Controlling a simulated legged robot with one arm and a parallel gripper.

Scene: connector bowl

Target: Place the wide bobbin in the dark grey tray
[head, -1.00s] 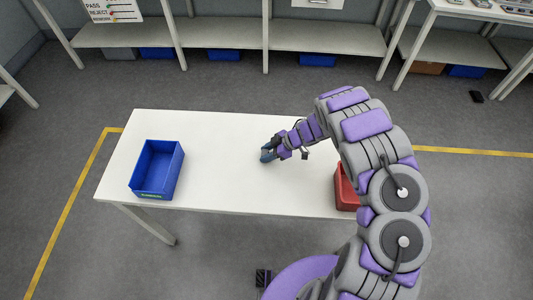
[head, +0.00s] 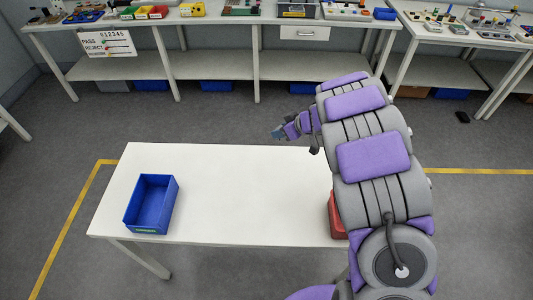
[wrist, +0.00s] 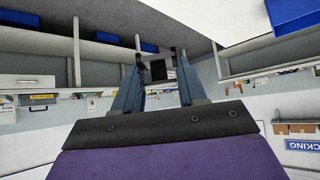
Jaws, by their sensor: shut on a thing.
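My gripper (head: 278,133) is raised near the far edge of the white table in the head view. In the wrist view its two fingers (wrist: 158,78) are closed on a small dark, spool-like thing, which looks like the wide bobbin (wrist: 158,69). The bobbin sits between the fingertips, clear of any surface; in the head view it is too small to make out. I cannot pick out a dark grey tray with certainty in either view.
A blue bin (head: 171,207) stands on the left of the white table (head: 240,200). A red bin (head: 337,220) at the right edge is partly hidden by my arm. The table's middle is clear. Behind, a long bench (head: 215,66) carries trays and parts, with bins below.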

